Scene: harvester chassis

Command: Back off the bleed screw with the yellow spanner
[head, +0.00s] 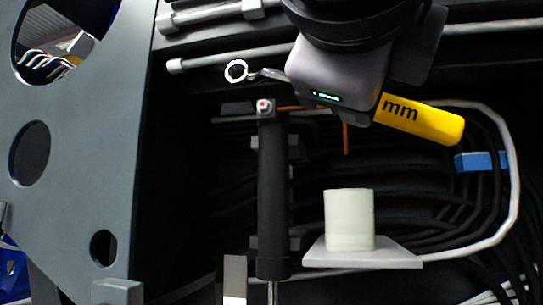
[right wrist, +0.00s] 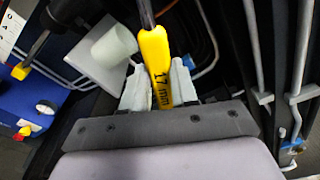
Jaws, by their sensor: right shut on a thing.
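The yellow spanner (head: 430,119) is in my right gripper (head: 335,85). Its yellow handle, marked "mm", sticks out to the right in the head view. Its silver ring end (head: 236,71) points left. In the right wrist view, my pale fingers sit either side of the yellow handle (right wrist: 157,62), marked "17 mm". The bleed screw (head: 264,106), with a small red centre, sits on top of the upright black cylinder (head: 273,195). The ring shows above and left of the screw, apart from it in the picture. My left gripper is not in view.
A pale cup-like cylinder (head: 349,218) stands on a light grey plate (head: 400,258) to the right of the black cylinder. A grey panel with round holes (head: 85,150) stands at left. Black hoses and a white pipe (head: 514,190) run behind. A blue clip (head: 480,162) is at right.

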